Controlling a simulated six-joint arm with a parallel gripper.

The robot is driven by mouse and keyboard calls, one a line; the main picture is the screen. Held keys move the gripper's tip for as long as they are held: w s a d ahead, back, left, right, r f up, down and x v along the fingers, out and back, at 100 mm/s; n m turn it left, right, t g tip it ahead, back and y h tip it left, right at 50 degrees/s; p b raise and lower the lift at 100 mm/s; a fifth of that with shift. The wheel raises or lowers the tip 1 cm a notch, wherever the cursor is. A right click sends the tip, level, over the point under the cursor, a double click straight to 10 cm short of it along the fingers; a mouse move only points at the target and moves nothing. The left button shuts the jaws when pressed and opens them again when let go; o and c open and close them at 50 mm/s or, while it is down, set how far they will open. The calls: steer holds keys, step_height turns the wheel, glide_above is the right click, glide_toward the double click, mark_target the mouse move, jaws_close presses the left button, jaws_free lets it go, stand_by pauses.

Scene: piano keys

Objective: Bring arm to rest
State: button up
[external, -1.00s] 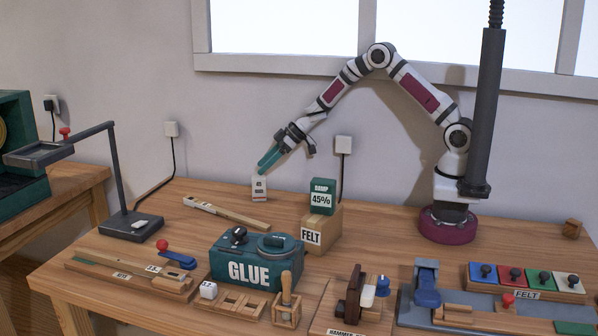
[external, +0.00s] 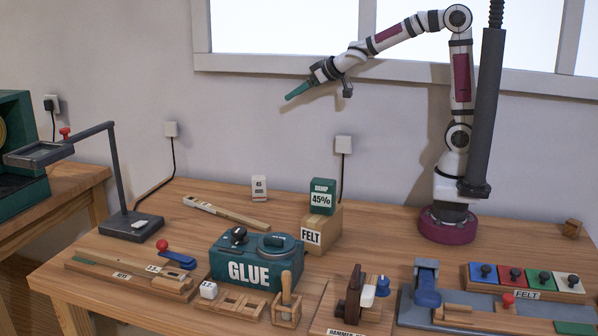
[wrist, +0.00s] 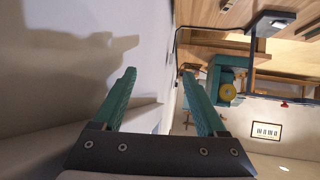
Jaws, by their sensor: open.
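My gripper (external: 290,94) is raised high above the bench, in front of the wall below the window. In the wrist view its two green fingers (wrist: 163,82) stand apart with nothing between them. My arm reaches up from its round maroon base and bends over to the left. A small white block marked 45 (external: 259,188) stands upright on the bench (external: 165,213), well below my gripper and apart from it.
A green box marked 45% (external: 322,197) sits on the felt box (external: 321,230). The glue box (external: 256,262) is at the front middle. A lamp-like stand (external: 132,225) is at the left. The air around my gripper is clear.

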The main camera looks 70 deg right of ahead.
steer(key=s+a+f+m+g+y, duration=0.15)
steer(key=s+a, duration=0.25)
steer(key=s, duration=0.4)
steer(key=s+a+f+g+y, duration=0.15)
steer(key=s+a, duration=0.25)
steer(key=s, duration=0.5)
steer(key=s+a+m+g+y, duration=0.1)
steer(key=s+a+y, duration=0.1)
steer(key=s+a, duration=0.45)
steer(key=s+d+f+g, duration=0.2)
steer(key=s+f+g, duration=0.4)
steer(key=s, duration=0.3)
steer(key=shift+s+d+f+m, duration=0.25)
steer(key=shift+s+f+m, duration=0.15)
steer(key=shift+f, duration=0.2)
